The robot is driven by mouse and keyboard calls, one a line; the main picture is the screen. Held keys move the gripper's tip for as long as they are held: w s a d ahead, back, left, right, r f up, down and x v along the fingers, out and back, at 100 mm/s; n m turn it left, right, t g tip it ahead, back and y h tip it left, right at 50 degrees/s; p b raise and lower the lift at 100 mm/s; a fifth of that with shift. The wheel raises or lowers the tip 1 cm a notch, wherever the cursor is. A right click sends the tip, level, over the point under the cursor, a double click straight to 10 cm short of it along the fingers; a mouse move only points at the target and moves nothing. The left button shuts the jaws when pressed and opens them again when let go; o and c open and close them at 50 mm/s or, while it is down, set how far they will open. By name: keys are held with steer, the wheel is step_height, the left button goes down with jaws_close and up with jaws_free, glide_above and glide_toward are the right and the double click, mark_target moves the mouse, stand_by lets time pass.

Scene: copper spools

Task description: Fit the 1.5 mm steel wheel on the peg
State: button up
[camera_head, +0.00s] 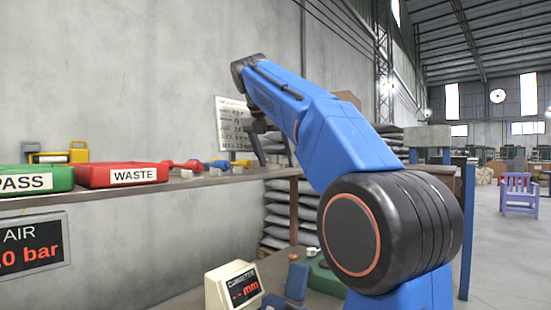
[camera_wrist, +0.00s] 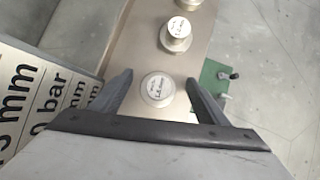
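My gripper (camera_wrist: 159,79) is open, its two fingers apart on either side of a round, pale metal wheel (camera_wrist: 157,90) with a white label. The label is small; it seems to read about 1.5 or 1.6 mm, and I cannot tell which. Two more labelled metal wheels, a nearer one (camera_wrist: 177,34) and one cut by the top edge (camera_wrist: 190,4), stand beyond it on the same shelf. In the head view my gripper (camera_head: 272,150) hangs over the shelf's right end. I cannot make out the peg in either view.
The shelf (camera_head: 120,194) carries a red WASTE tray (camera_head: 122,175), a green PASS tray (camera_head: 45,180) and several coloured handled tools (camera_head: 215,164). Below are a caliper display (camera_head: 232,286) and a green base (camera_head: 325,280). A green plate (camera_wrist: 214,75) with a black knob shows in the wrist view.

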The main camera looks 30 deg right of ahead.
steer(key=v, duration=1.2)
stand_by(0.6)
